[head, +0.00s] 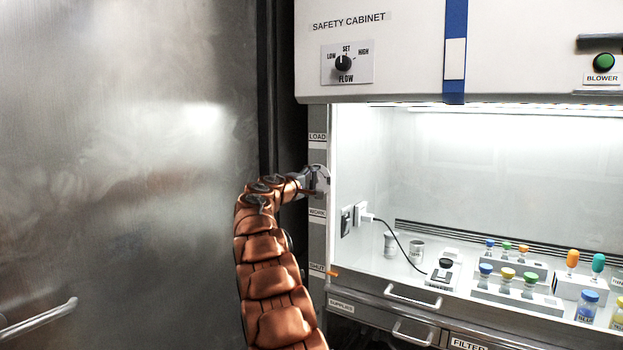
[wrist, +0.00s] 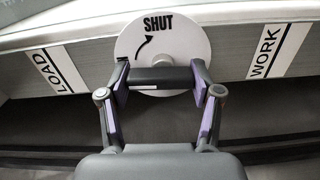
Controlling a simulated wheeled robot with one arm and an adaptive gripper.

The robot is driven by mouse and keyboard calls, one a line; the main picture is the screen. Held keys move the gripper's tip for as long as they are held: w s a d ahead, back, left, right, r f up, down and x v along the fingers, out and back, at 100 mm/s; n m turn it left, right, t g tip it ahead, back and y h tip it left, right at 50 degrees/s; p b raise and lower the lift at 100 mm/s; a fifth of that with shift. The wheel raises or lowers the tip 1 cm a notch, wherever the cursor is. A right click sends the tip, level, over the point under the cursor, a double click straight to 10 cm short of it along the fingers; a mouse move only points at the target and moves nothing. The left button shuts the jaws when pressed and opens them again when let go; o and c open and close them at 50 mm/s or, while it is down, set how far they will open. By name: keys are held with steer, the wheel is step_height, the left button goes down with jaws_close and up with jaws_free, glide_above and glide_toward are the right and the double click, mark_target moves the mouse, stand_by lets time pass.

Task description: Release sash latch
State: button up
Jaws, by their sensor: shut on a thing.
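The sash latch is a white disc (wrist: 188,45) marked SHUT with a curved arrow, and it bears a dark bar handle (wrist: 160,77). In the wrist view my gripper (wrist: 159,80) has its two purple-padded fingers at the two ends of the bar, shut on it. In the head view my gripper (head: 314,184) is at the cabinet's left post, between the LOAD label (head: 317,137) and the WORK label (head: 317,213). There the disc (head: 322,171) is partly hidden by my gripper.
A SHUT label (head: 317,267) is lower on the post. Inside the cabinet are vial racks (head: 515,296), a small device (head: 443,274) with a cable, and jars. Drawer handles (head: 412,297) stick out below. A large metal panel (head: 120,150) fills the left.

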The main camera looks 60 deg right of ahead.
steer(key=shift+n, duration=0.5)
steer(key=o, duration=1.2)
steer(key=shift+c, duration=0.2)
steer(key=shift+a+r, duration=0.1)
steer(key=shift+a, duration=0.3)
steer(key=a, duration=1.1)
steer(key=shift+s, duration=0.2)
steer(key=shift+a, duration=0.15)
